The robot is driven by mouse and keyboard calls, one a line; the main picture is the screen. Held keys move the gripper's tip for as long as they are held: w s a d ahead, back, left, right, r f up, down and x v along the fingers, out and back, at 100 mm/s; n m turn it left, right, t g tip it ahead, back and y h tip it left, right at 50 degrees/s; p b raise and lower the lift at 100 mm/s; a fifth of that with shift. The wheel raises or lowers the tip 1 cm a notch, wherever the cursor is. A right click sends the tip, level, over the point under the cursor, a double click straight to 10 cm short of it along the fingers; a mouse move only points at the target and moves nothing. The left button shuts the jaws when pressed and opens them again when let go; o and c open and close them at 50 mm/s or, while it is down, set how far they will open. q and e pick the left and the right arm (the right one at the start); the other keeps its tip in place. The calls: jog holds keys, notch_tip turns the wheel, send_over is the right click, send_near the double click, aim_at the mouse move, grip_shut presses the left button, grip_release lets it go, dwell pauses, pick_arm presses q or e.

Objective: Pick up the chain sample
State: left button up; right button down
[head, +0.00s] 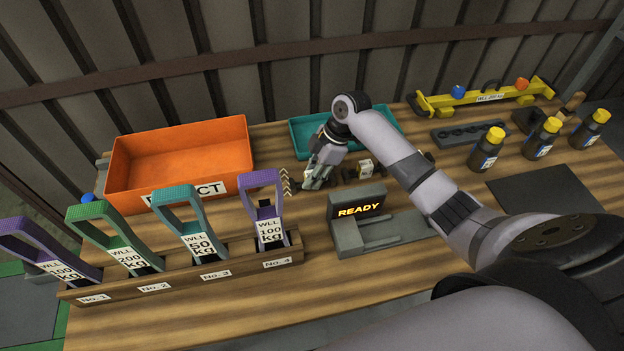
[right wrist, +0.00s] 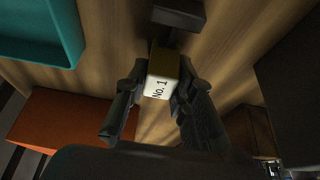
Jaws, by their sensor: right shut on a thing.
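My right gripper (head: 318,178) is low over the table, between the orange bin and the grey READY device. In the right wrist view its two fingers (right wrist: 160,82) are closed on a small tan block with a white "No. 1" label (right wrist: 157,87), seemingly the chain sample's holder. No chain links can be made out on it. In the head view the gripper hides this block. Small dark pieces with a white-labelled block (head: 366,168) stand just right of the gripper. A small chevron-shaped piece (head: 287,182) shows to its left. My left gripper is not in view.
The orange bin (head: 228,133) and teal tray (head: 298,141) stand behind. The READY device (head: 358,206) is in front. A wooden rack (head: 190,277) holds several WLL-labelled handles. Yellow-capped bottles (head: 488,150) and a yellow beam (head: 488,97) are at right.

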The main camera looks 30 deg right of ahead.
jog(key=shift+r, duration=0.1)
notch_tip(320, 180, up, 20)
jog(key=b, duration=0.2)
jog(key=s+a+f+m+t+h, duration=0.2)
jog(key=s+a+m, duration=0.5)
jog(key=m, duration=0.8)
jog(key=shift+s+f+t+h, duration=0.5)
jog(key=shift+t+h, duration=0.3)
jog(key=shift+h, duration=0.3)
jog(key=shift+r, duration=0.15)
